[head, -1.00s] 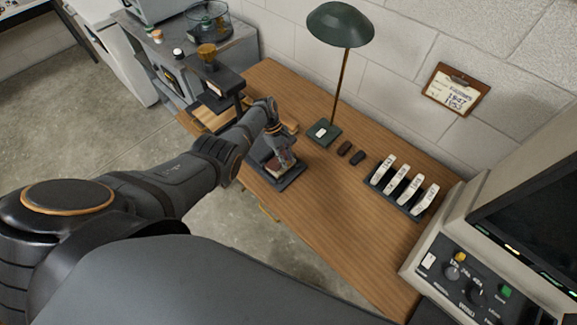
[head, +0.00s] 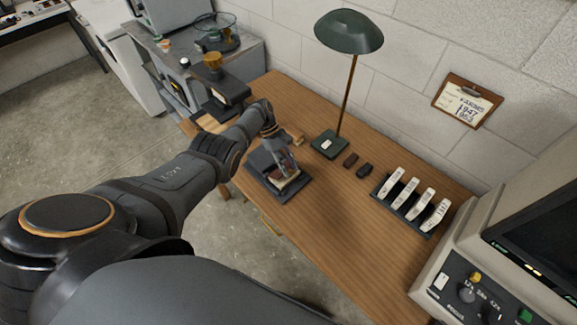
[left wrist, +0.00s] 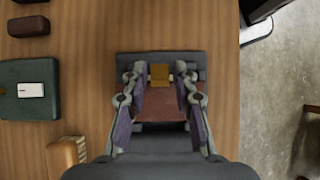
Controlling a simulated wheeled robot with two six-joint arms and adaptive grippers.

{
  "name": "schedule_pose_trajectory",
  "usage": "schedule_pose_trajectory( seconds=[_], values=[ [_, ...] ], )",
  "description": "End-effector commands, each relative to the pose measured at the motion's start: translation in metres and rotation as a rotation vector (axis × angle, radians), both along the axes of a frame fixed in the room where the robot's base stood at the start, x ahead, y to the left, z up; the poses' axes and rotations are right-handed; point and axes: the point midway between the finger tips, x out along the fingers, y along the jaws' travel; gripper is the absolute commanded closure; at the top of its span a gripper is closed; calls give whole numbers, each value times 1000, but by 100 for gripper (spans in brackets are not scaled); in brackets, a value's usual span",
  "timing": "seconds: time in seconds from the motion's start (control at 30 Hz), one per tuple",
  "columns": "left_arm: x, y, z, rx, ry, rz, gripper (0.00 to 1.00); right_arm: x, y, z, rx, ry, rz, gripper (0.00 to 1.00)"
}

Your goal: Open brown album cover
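The brown album (head: 285,182) lies on a dark grey tray (head: 300,190) on the wooden table, and pale page edges show along its near side. In the left wrist view its brown cover (left wrist: 158,110) looks flat, with a tan tab (left wrist: 159,75) at the far edge. My left gripper (head: 287,170) is over the album, pointing down. In the left wrist view the left gripper (left wrist: 160,80) has its fingers apart, one on each side of the tab, with nothing held. Whether the fingertips touch the cover I cannot tell. My right gripper is not in view.
A rack (head: 404,207) with several white pieces and a control console (head: 470,285) are to the right. A dark stand (head: 217,105) is left.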

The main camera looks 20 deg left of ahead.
Motion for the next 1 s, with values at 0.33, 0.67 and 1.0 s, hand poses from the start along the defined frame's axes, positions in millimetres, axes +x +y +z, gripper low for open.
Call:
schedule_pose_trajectory(
  seconds=[0.33, 0.67, 1.0],
  values=[
    [0, 0, 0, 0, 0, 0, 57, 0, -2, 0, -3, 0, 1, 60],
    [12, 32, 46, 3, -4, 2, 57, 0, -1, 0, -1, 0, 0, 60],
    [24, 63, 94, 1, -1, 1, 57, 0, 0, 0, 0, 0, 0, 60]
  ],
)
